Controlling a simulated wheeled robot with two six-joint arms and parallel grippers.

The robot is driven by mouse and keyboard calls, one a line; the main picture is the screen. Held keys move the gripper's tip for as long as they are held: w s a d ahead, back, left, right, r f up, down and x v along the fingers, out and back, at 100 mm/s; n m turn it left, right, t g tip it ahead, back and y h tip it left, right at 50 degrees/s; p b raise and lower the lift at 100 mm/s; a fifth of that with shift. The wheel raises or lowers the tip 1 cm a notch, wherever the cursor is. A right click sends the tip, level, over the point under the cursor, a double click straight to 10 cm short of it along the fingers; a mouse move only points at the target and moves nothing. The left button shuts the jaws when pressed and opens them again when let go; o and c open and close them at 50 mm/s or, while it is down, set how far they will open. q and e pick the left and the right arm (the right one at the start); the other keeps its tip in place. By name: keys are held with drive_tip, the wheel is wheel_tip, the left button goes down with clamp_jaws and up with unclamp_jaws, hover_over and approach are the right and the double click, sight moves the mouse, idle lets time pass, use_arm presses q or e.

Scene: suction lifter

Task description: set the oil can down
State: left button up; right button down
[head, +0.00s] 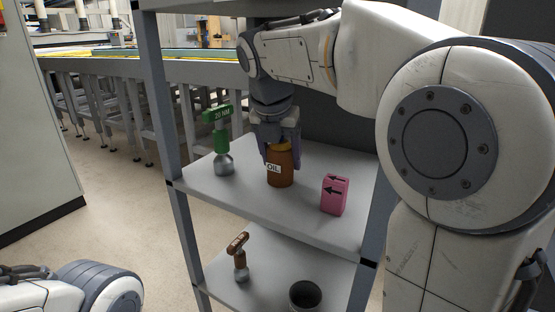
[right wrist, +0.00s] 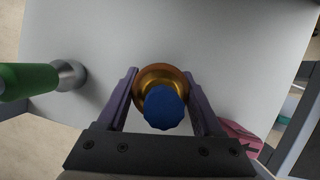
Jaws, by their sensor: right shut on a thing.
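The brown oil can (head: 280,172) has a white "OIL" label and is upright at the upper shelf's surface in the head view. I cannot tell for sure whether its base touches the shelf. My right gripper (head: 281,152) comes down from above and is shut on it. In the right wrist view the can (right wrist: 147,78), with its blue cap, sits between the two fingers of the gripper (right wrist: 160,88). The upper shelf (head: 230,197) is grey and flat. My left gripper is not in view; only part of my left arm shows at the lower left.
A green-handled tool (head: 221,142) labelled "20 NM" stands left of the can. The lower shelf (head: 270,280) holds a brown-handled tool (head: 239,258) and a dark round container (head: 305,295). Shelf posts (head: 160,100) flank the shelves.

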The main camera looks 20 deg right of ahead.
drive_tip(key=shift+c, duration=0.2)
unclamp_jaws()
drive_tip(key=shift+f, duration=0.1)
drive_tip(key=shift+r, duration=0.2)
drive_tip(key=shift+s+a+r+p, duration=0.4)
drive_tip(key=shift+s+r+p, duration=0.05)
drive_tip(key=shift+r+p, duration=0.25)
drive_tip(key=s+a, duration=0.2)
drive_tip(key=s, duration=0.1)
drive_tip(key=s+a+p, duration=0.1)
drive_tip(key=s+a, duration=0.1)
drive_tip(key=s, duration=0.1)
drive_tip(key=s+a+p, duration=0.1)
drive_tip(key=s+a, duration=0.1)
drive_tip(key=a, duration=0.1)
drive_tip(key=shift+s+f, duration=0.2)
drive_tip(key=shift+s, duration=0.2)
drive_tip(key=shift+w, duration=0.15)
